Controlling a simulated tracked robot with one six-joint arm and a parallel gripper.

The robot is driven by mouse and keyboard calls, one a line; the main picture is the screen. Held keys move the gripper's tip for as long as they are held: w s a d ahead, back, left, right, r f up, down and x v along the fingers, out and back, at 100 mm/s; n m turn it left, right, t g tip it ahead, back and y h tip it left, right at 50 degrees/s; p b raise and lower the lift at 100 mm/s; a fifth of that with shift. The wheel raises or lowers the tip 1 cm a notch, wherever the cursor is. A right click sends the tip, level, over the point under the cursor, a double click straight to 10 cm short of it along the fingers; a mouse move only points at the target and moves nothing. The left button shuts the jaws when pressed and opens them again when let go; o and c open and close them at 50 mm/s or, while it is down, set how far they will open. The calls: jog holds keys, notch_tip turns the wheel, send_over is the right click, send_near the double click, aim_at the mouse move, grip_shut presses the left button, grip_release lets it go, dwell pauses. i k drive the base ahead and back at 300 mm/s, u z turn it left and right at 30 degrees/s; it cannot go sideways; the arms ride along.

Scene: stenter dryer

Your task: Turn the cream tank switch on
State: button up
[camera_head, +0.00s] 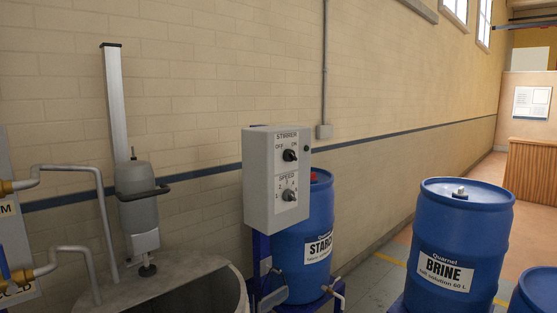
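A pale control box (257,180) stands on a blue post, facing right of centre. Its upper part is labelled STIRRER, with a black rotary switch (290,155) below the words OFF and ON. Which word the switch points to is too small to tell. A second black knob (289,195) sits lower, under SPEED, with numbers around it. No label naming a cream tank can be read. To the left is an open grey tank (190,284), cut off by the bottom edge, with a stirrer motor (139,195) above it. My gripper is not in view.
A blue STARCH drum (312,240) with a tap stands right behind the box. A blue BRINE drum (455,240) stands further right. Bent pipes (100,220) with brass fittings are at left. Floor shows between the drums and toward the back right.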

aim_at(288, 155)
jog(key=u, duration=0.35)
jog(key=i, duration=1)
jog(key=u, duration=0.05)
